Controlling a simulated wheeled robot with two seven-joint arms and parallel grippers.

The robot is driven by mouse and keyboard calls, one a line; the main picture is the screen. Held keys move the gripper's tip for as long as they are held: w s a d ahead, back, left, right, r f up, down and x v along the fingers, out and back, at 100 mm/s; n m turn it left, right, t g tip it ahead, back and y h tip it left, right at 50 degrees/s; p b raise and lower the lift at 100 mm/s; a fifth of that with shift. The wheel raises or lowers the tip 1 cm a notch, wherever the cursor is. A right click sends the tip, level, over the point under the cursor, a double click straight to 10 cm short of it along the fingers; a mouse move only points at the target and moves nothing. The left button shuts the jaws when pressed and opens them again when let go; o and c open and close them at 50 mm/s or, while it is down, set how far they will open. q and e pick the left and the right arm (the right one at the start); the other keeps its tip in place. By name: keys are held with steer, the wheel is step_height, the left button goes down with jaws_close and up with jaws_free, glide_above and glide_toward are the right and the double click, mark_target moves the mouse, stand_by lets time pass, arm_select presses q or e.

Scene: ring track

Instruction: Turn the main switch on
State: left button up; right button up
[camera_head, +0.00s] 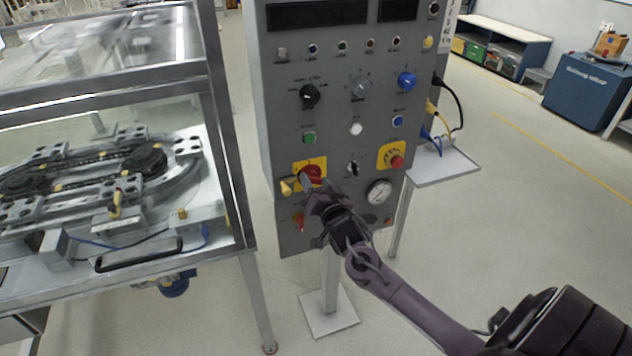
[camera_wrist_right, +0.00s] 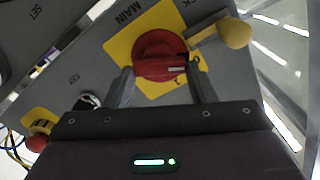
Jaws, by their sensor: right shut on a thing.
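The main switch (camera_wrist_right: 160,56) is a round red rotary knob on a yellow plate marked MAIN. In the head view the main switch (camera_head: 312,174) sits low on the left side of the grey control panel (camera_head: 345,130). My right gripper (camera_wrist_right: 160,80) has its two fingers on either side of the red knob and is shut on it. In the head view my right gripper (camera_head: 318,188) reaches the knob from below right and partly covers it. My left gripper is not in view.
A yellow-tipped lever (camera_wrist_right: 232,34) stands close beside the knob. A glazed track cabinet (camera_head: 228,150) stands to the left.

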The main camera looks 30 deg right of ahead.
steer(key=m+p, duration=0.1)
steer(key=m, duration=0.5)
steer(key=shift+d+f+m, duration=0.1)
steer(key=shift+m, duration=0.2)
steer(key=m+p, duration=0.1)
steer(key=m, duration=0.4)
steer(key=shift+f+m+p, duration=0.2)
steer(key=shift+m+p, duration=0.1)
steer(key=shift+p, duration=0.1)
steer(key=o, duration=1)
steer(key=shift+s, duration=0.15)
steer(key=shift+s+f, duration=0.1)
steer(key=shift+s, duration=0.25)
steer(key=b+v, duration=0.1)
steer(key=v, duration=0.6)
steer(key=shift+b, duration=0.3)
